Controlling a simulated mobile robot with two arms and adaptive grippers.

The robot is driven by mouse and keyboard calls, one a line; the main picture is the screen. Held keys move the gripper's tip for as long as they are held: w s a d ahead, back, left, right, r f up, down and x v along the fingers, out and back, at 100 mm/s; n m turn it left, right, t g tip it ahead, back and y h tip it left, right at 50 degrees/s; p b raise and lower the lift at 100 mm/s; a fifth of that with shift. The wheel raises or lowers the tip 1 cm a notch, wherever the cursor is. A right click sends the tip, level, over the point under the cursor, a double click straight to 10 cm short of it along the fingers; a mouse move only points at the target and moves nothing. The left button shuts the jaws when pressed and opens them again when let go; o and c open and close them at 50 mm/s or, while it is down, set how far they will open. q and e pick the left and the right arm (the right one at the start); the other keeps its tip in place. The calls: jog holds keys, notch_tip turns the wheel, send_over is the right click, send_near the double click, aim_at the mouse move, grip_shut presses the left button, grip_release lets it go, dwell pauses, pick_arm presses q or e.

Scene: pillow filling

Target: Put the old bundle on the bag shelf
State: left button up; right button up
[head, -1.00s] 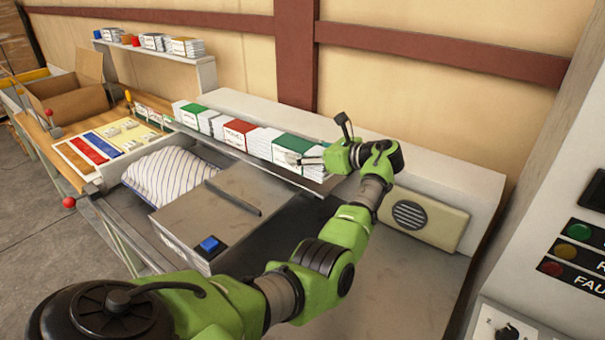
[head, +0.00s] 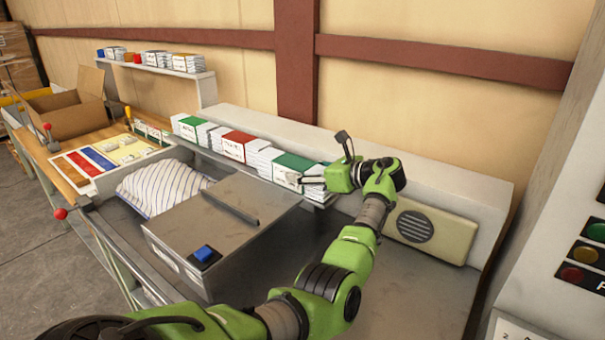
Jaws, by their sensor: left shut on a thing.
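A long low shelf (head: 232,163) along the back of the machine bears a row of bag bundles. A green-topped bundle (head: 201,124), a red-topped bundle (head: 238,138) and another green-topped bundle (head: 292,163) stand there with white stacks between them. My left gripper (head: 305,180) is at the right end of this row, shut on a bundle beside the right green-topped one. The fingers and arm hide part of that bundle, and I cannot tell whether it rests on the shelf. My right gripper is out of view.
A striped pillow (head: 165,187) lies left of a grey metal box (head: 215,225) with a blue button. A small upper shelf (head: 190,73) with bundles, a cardboard box (head: 70,105) and a colour-striped board (head: 105,158) are farther left. A control panel (head: 575,240) stands at right.

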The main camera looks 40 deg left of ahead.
aim_at(318, 170)
pick_arm(q)
jog(key=o, duration=1.3)
jog(key=shift+f, duration=0.1)
jog(key=shift+o, duration=1.1)
jog(key=p+v, duration=0.2)
jog(key=r+p+v, duration=0.1)
jog(key=p+v, duration=0.1)
jog(key=v, duration=0.1)
jog(key=shift+w+d, duration=0.1)
jog(key=p+v, duration=0.2)
jog(key=v, duration=0.4)
jog(key=shift+d, duration=0.4)
jog(key=shift+f, duration=0.15)
